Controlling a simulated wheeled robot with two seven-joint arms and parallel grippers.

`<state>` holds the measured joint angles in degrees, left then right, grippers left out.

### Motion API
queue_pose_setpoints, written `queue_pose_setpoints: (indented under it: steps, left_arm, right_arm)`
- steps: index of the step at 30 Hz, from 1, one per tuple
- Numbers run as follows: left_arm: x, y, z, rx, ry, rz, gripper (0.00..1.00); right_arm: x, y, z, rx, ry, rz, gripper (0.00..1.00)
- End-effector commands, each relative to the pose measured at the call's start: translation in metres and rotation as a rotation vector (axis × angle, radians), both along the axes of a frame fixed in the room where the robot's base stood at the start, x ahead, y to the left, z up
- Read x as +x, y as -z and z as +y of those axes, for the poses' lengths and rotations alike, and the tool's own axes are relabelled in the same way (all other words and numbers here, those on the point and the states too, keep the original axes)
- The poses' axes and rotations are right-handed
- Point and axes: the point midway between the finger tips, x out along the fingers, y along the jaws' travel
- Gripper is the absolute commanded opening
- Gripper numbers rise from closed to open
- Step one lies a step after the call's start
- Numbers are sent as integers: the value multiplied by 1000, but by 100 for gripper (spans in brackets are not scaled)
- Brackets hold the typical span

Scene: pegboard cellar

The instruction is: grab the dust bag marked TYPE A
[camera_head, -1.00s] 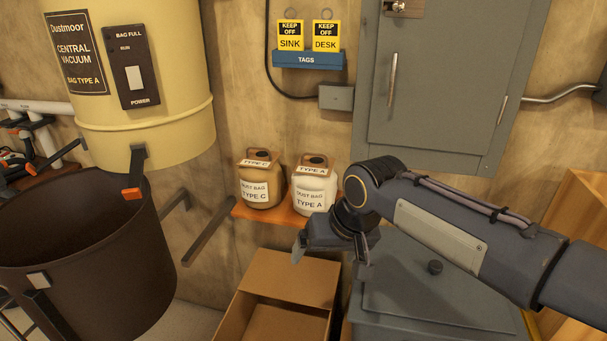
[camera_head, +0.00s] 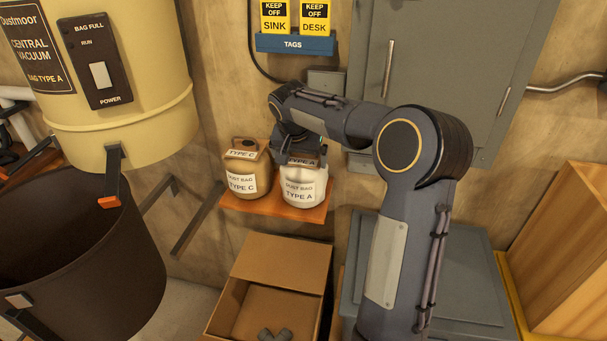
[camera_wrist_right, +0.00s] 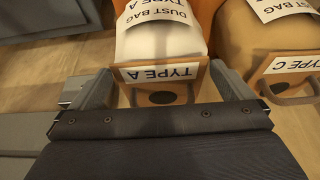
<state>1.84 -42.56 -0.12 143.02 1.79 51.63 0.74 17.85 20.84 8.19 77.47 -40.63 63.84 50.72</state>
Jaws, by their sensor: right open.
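The white dust bag marked TYPE A (camera_head: 304,194) stands upright at the right of a small orange shelf (camera_head: 262,206). It has a brown collar with a TYPE A label on top. My right gripper (camera_head: 302,154) is at the collar from above and behind, hiding part of the bag's top. In the right wrist view the bag (camera_wrist_right: 158,42) shows upside down, its collar between the open fingers of my right gripper (camera_wrist_right: 162,88). I cannot tell whether the fingers touch it. My left gripper is not in view.
A tan dust bag marked TYPE C (camera_head: 241,182) stands close on the left. An open cardboard box (camera_head: 283,256) with a grey fitting lies below. A grey cabinet (camera_head: 480,80) is at the right. The vacuum (camera_head: 130,110) and dark bin (camera_head: 90,250) fill the left.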

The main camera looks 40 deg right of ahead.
Motion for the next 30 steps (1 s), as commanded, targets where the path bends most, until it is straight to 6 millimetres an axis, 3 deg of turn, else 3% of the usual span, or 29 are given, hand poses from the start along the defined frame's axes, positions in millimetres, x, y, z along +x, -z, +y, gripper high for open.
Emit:
queue_pose_setpoints:
  steps: [3,11,20,30]
  left_arm:
    - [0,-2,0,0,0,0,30]
    - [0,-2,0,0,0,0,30]
    - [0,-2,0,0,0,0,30]
    - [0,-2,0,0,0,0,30]
  right_arm:
    - [2,10,-3,0,-1,2,100]
    - [3,11,-3,-1,-2,-1,99]
    - [3,11,-3,0,-1,-1,59]
    - [3,7,-3,-1,-1,-3,57]
